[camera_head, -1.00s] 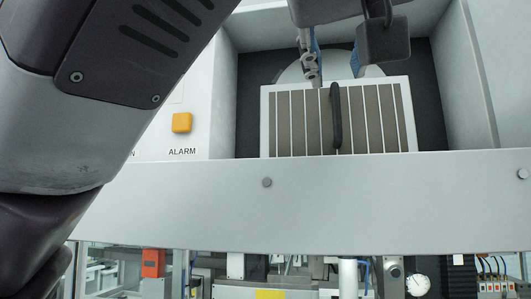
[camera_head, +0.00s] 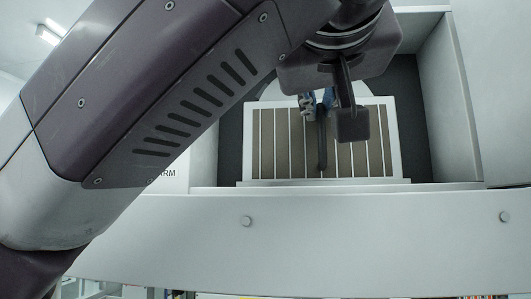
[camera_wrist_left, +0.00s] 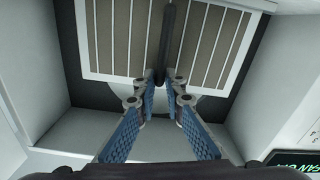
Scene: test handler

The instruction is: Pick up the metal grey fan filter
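The fan filter (camera_head: 280,150) is a panel with a pale frame, grey-brown strips and a dark bar handle (camera_head: 322,150) down its middle. It sits in the recess of the white machine and also shows at the top of the left wrist view (camera_wrist_left: 205,45). My left gripper (camera_head: 318,102) is at the far end of the handle. In the left wrist view, its blue-padded fingers (camera_wrist_left: 160,78) converge to a narrow gap with the handle between their tips, and look shut on it. A dark part of my wrist hides some of the filter. My right gripper is not in view.
Pale walls of the recess (camera_head: 448,110) stand on both sides of the filter. A white front ledge (camera_head: 370,230) with round bolts runs along the near side. Dark gaps lie beside the filter. My left arm covers the left of the head view.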

